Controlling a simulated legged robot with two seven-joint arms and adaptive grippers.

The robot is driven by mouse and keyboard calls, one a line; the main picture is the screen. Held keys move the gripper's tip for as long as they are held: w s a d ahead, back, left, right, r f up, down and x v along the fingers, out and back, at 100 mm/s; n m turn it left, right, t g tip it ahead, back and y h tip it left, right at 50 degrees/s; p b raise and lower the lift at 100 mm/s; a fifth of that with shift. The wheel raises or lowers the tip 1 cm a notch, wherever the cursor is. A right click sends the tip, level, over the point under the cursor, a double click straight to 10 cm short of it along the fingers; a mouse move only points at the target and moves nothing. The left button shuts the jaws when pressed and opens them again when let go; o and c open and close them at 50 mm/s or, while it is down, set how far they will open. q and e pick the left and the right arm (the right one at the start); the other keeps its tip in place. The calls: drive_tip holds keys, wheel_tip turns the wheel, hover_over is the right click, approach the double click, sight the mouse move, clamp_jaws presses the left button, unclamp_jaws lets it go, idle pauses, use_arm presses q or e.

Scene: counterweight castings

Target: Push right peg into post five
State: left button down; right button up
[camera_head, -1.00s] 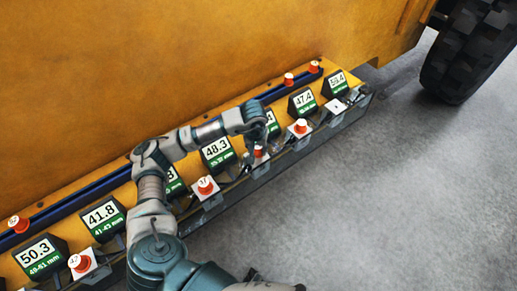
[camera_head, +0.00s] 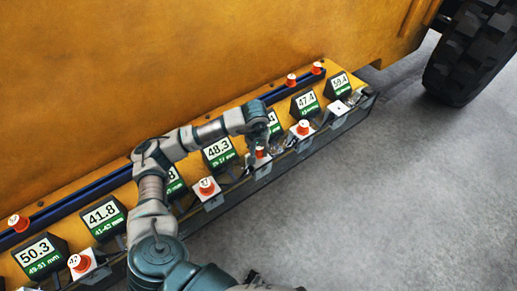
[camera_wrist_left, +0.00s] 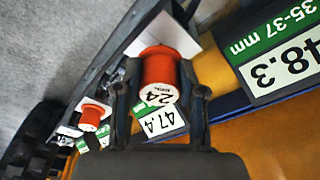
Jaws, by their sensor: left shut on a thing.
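My left gripper (camera_head: 262,146) is shut on an orange peg (camera_head: 260,154) at a white post plate near the middle of the ledge. In the left wrist view the fingers grip this peg (camera_wrist_left: 160,72) from both sides; its white end reads 24. A white plate (camera_wrist_left: 172,32) lies right behind it; I cannot tell how deep the peg sits. The display by it is partly hidden by my arm. To its right an orange peg (camera_head: 303,128) stands on the plate near the 47.4 display (camera_head: 305,102). My right gripper is not in view.
Other orange pegs stand at lower left (camera_head: 207,187) and (camera_head: 79,263). A white plate (camera_head: 339,107) near the 59.4 display (camera_head: 341,83) shows no peg. Spare pegs (camera_head: 291,80) sit along the blue rail (camera_head: 100,189). A tyre (camera_head: 470,60) stands at upper right; grey floor lies open below.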

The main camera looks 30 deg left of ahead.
sight(258, 154)
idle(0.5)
use_arm(q)
drive_tip(key=shift+f+b, duration=0.1)
drive_tip(key=shift+b, duration=0.2)
drive_tip(key=shift+f+b, duration=1.25)
drive_tip(key=shift+f, duration=0.15)
drive_tip(key=c, duration=0.6)
unclamp_jaws()
wheel_tip(258, 154, up, 12)
drive_tip(key=s, duration=0.1)
drive_tip(key=shift+s+d, duration=0.2)
drive_tip(key=shift+s, duration=0.2)
